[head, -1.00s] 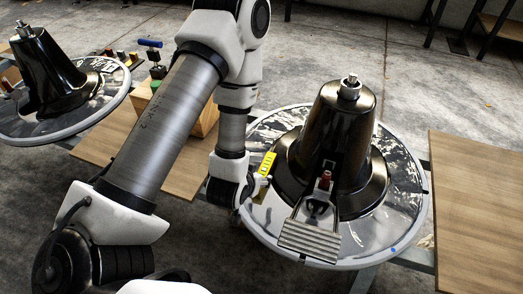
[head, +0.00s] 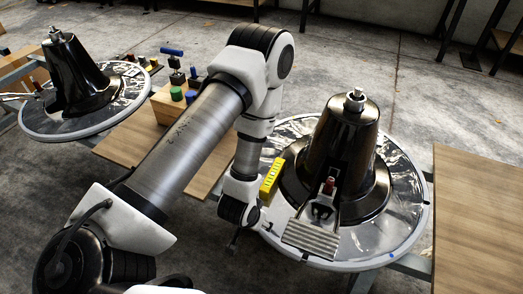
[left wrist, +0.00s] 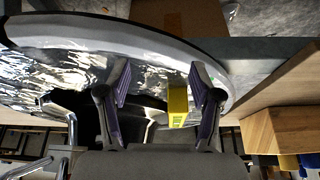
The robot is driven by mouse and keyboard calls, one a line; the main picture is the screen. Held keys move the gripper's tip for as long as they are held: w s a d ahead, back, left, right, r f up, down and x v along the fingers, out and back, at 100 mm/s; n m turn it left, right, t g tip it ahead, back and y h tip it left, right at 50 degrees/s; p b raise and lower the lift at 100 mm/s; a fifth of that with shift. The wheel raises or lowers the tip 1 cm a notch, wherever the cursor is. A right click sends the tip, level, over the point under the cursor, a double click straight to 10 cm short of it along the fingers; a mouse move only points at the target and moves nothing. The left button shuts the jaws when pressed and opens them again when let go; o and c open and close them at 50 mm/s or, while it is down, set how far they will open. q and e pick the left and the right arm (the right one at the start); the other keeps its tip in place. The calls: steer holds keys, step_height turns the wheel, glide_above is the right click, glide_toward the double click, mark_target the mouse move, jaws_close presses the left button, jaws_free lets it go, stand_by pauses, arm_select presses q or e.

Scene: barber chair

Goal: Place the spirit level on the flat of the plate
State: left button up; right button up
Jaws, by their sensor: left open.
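The yellow spirit level (head: 271,178) rests on the near-left part of the round plate (head: 398,224), beside the foot of the black cone. It stands out from the plate's reflective top; whether its whole underside touches the plate I cannot tell. In the left wrist view, the level (left wrist: 177,106) shows between my left gripper's (left wrist: 160,68) spread fingers, nearer the right one, with gaps on both sides. The plate (left wrist: 60,62) fills the upper left there. In the head view my left wrist is just left of the level; its fingers are hard to make out. My right gripper is not seen.
The shiny black cone (head: 348,150) with a ribbed footrest (head: 312,240) takes up the plate's middle and front. A bare wooden board (head: 480,220) lies at right. A wooden block (head: 165,108) with coloured pieces and a second plate with cone (head: 75,85) are at left.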

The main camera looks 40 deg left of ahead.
arm_select(q)
steer(key=shift+n+t+y, duration=0.3)
steer(key=shift+t, duration=0.6)
steer(key=w, duration=0.1)
steer(key=w+a, duration=0.1)
steer(key=w, duration=0.1)
steer(key=w+a+r, duration=0.1)
steer(key=w, duration=0.1)
steer(key=shift+w+b, duration=0.2)
steer(key=shift+b, duration=0.15)
steer(key=t, duration=0.2)
glide_toward(272, 175)
steer(key=f, duration=0.1)
steer(key=w+f, duration=0.2)
steer(key=shift+d+n+y+b, duration=0.3)
steer(key=shift+d+y+b, duration=0.05)
steer(key=shift+y+b, duration=0.05)
steer(key=b+x, duration=0.1)
steer(key=x, duration=0.1)
steer(key=b+x, duration=0.1)
steer(key=x, duration=0.4)
steer(key=shift+w+a+b, duration=0.3)
steer(key=shift+b, duration=0.1)
steer(key=shift+r, duration=0.1)
steer(key=shift+c, duration=0.3)
jaws_close()
